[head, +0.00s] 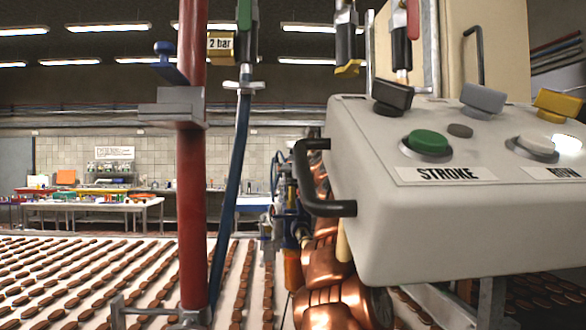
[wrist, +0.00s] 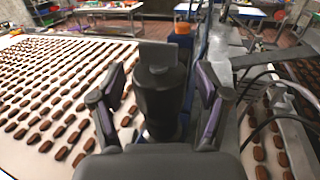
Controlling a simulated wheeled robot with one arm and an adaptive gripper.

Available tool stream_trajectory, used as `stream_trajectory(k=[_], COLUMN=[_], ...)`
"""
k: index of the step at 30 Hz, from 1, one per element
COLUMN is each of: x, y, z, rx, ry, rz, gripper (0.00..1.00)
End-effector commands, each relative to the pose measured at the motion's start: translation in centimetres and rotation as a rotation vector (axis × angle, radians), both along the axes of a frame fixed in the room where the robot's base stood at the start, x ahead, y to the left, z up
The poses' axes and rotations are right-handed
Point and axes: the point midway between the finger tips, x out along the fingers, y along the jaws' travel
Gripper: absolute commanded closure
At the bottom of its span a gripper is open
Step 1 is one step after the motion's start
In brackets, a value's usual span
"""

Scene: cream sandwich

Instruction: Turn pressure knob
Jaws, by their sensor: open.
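A dark round knob (wrist: 158,104) with a flat grey tab on top stands upright in the middle of the wrist view. I take it to be the pressure knob, though no label shows on it there. My gripper (wrist: 160,76) is open, with one finger to the left of the knob and one to the right. Gaps show between the fingers and the knob, and I see no contact. In the head view my copper-coloured arm reaches forward behind the control box, and I cannot make out the gripper or the knob clearly.
A pale control box (head: 440,220) with a black handle (head: 308,180) fills the right of the head view. A red post (head: 191,220) and a blue hose (head: 232,180) stand left of it. A conveyor (wrist: 22,150) with rows of brown biscuits spreads left.

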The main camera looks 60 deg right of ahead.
Motion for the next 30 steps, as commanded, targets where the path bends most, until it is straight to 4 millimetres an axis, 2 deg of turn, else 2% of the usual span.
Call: stream_trajectory(k=[2,19,30], x=[0.01,-0.02,0.1], y=[0.02,0.01,-0.1], z=[0.0,0.0,0.05], rx=[0.0,0.0,0.004], ry=[0.0,0.0,-0.001], rz=[0.0,0.0,0.088], gripper=[0.25,0.84,0.85])
